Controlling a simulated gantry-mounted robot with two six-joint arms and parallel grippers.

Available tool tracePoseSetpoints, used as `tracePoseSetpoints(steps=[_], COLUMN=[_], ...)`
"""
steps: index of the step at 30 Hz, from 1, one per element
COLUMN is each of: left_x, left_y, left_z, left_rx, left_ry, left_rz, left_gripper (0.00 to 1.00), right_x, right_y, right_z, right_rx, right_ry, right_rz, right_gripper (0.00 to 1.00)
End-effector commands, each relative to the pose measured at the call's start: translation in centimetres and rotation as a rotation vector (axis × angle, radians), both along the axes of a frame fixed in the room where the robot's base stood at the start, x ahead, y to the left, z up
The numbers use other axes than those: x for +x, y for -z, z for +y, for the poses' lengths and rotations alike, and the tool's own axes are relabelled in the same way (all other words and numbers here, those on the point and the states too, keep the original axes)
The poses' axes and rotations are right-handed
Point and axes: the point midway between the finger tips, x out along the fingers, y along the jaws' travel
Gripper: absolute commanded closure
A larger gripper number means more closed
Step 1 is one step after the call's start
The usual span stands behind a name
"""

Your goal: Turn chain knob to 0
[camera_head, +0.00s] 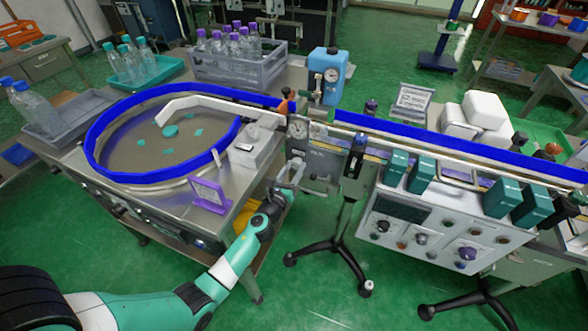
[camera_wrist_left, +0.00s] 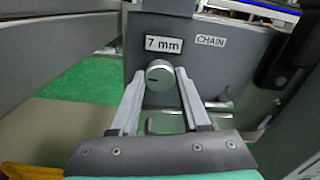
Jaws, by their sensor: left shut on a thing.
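The chain knob (camera_wrist_left: 160,74) is a round silver knob with a dark mark on its left side. It sits on a grey housing below a "7 mm" plate (camera_wrist_left: 163,44) and beside a "CHAIN" label (camera_wrist_left: 210,40). In the left wrist view my left gripper (camera_wrist_left: 160,80) has its two fingers on either side of the knob, shut on it. In the head view my left gripper (camera_head: 291,170) reaches the machine's front near the middle, and the knob is too small to make out. My right gripper is not in view.
A blue-edged conveyor (camera_head: 430,138) runs right, above a control panel (camera_head: 440,228) with several knobs. A purple-framed sign (camera_head: 208,193) stands near my forearm. A tripod stand (camera_head: 340,245) is below.

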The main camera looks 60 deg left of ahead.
Motion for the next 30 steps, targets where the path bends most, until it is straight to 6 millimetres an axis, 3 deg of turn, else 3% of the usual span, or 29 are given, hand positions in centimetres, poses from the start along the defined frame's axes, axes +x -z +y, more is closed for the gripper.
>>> tracePoseSetpoints(steps=[13,30], left_x=[-0.02,-0.02], left_y=[0.00,-0.03], left_z=[0.02,0.02], left_rx=[-0.191,-0.221], left_ry=[0.001,0.000], left_rz=[-0.166,-0.191], left_gripper=[1.00,1.00], right_x=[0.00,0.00], right_y=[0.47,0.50], right_z=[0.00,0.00], right_rx=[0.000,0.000], right_ry=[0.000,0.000], right_rz=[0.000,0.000], right_gripper=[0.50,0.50])
